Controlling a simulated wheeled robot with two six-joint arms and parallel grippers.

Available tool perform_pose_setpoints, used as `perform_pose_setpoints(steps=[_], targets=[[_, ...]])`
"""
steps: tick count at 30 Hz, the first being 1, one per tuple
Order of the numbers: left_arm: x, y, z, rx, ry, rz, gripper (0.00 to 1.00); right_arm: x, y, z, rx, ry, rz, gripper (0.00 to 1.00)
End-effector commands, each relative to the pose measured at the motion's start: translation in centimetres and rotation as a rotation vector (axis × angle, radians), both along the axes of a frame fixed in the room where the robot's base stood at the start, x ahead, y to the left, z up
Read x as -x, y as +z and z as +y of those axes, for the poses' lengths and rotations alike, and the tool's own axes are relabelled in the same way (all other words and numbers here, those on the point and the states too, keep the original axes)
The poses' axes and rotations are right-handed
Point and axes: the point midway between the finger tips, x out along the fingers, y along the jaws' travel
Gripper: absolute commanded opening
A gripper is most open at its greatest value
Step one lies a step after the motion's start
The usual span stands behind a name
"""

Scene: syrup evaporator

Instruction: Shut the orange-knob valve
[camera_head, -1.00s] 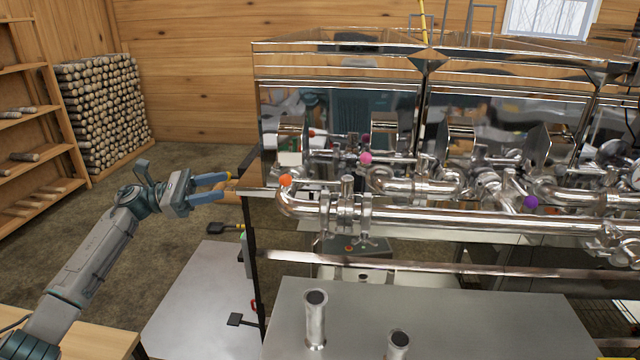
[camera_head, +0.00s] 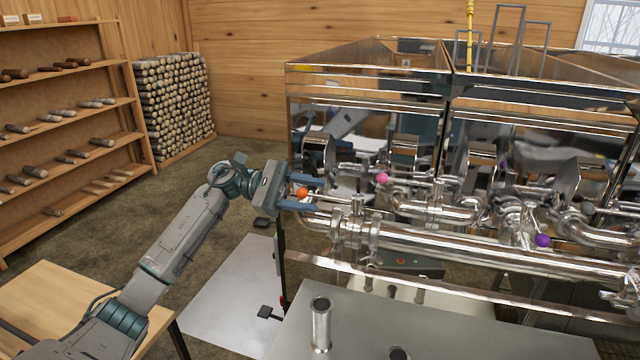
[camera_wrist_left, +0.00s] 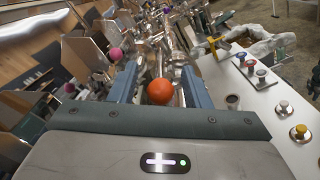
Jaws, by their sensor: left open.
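The orange knob (camera_head: 301,193) of the valve sits at the left end of the shiny pipework on the evaporator (camera_head: 370,58). My left gripper (camera_head: 318,196) is open, with its two blue fingers reaching right, one above and one below the knob in the head view. The valve's lever is mostly hidden. My right gripper is not in view.
A pink knob (camera_head: 382,178) and a purple knob (camera_head: 542,240) stand on the pipework farther right. A steel counter (camera_head: 450,335) is in front. A wooden table (camera_head: 50,300), a shelf (camera_head: 70,130) and stacked logs (camera_head: 175,105) are at left.

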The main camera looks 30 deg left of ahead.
Motion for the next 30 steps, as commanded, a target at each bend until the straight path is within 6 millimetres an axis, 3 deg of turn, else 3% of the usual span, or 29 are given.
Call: perform_pose_setpoints(steps=[1, 6, 16, 23, 30], targets=[[-0.1, 0.4, -0.8, 0.003, -0.002, 0.0, 0.43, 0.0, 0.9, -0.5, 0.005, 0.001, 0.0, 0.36], [-0.5, 0.1, -2.1, 0.001, -0.001, 0.002, 0.43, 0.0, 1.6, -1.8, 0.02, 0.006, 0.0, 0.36], [-0.6, -0.1, -2.4, 0.0, 0.0, 0.001, 0.43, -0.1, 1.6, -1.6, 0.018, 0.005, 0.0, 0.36], [-0.6, -0.1, -2.4, 0.0, 0.0, 0.001, 0.0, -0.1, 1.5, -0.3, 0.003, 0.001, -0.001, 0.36], [-0.6, -0.2, -2.5, 0.0, 0.003, 0.001, 0.0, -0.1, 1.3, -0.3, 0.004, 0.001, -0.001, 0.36]])
